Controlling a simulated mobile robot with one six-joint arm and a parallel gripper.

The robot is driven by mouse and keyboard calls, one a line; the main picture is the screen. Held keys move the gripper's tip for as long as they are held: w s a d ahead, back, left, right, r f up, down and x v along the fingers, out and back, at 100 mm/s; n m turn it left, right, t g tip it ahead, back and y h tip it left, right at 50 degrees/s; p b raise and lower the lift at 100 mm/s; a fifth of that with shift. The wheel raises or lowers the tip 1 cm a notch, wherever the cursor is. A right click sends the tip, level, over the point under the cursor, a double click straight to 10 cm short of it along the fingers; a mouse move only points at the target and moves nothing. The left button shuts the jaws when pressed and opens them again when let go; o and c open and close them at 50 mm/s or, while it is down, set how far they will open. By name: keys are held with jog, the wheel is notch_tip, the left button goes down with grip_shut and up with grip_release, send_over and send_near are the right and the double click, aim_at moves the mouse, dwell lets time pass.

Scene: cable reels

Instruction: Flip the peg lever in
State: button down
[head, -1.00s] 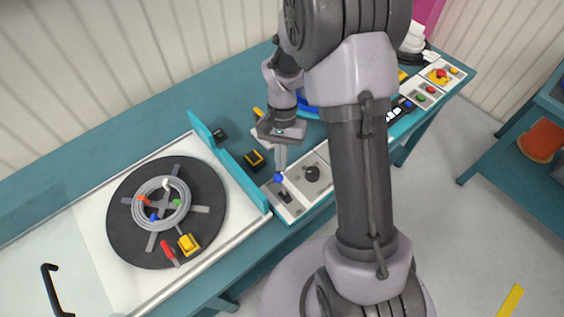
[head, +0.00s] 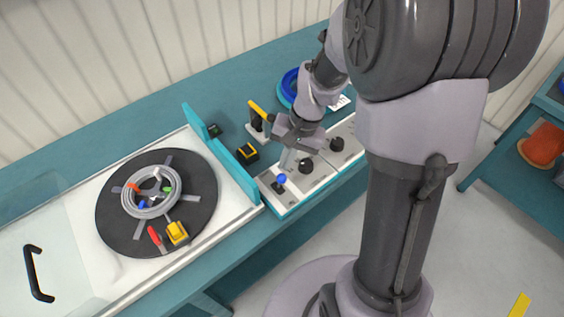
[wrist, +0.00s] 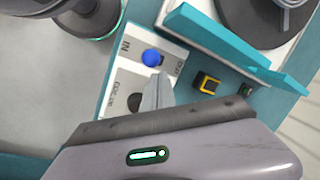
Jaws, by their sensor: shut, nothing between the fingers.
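The peg lever has a blue ball knob (head: 281,179) over a dark base on the white control panel (head: 266,184), at the panel's left end. In the wrist view the knob (wrist: 151,57) stands between an IN label (wrist: 125,47) and an OUT label, and appears to lean toward the IN side. My gripper (head: 286,161) is shut and empty, with its fingers pointing down just beyond the knob. In the wrist view my gripper (wrist: 158,92) shows close beside the knob; I cannot tell whether they touch. The fingers partly cover the panel.
Black knobs (head: 306,166) sit farther right on the panel. A teal barrier (head: 233,172) separates it from the round black turntable (head: 132,220) with a grey cable coil (head: 176,184). A yellow-and-black block (head: 247,152) and a yellow-handled device (head: 257,112) stand behind.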

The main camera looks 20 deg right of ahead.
jog(key=shift+w+r+p, duration=0.15)
jog(key=shift+r+p, duration=0.7)
